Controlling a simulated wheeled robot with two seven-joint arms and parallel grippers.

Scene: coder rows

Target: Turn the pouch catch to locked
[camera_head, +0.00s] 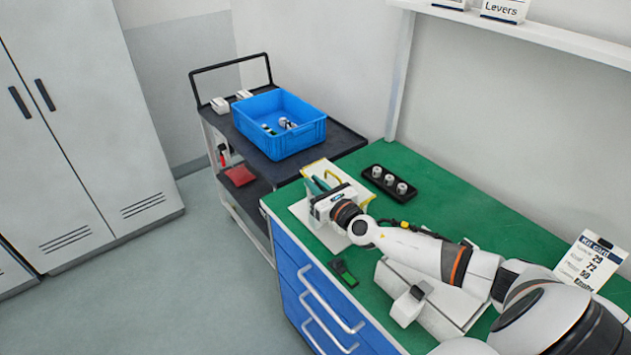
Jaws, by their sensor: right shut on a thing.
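My right gripper (319,187) reaches over a white board (305,212) at the back left of the green bench. It is shut on a small part there. That part is mostly hidden by the gripper's fingers and body; from its place it looks to be the pouch catch, but its turned position cannot be read. Behind the fingers is a pale, yellow-edged piece (336,170), perhaps the pouch. My left gripper is not in view.
A black tray with several white knobs (389,180) lies right of the gripper. A dark and green piece (343,272) lies near the front edge. A white device (410,304) stands beside my forearm. A blue bin (279,122) sits on the cart behind.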

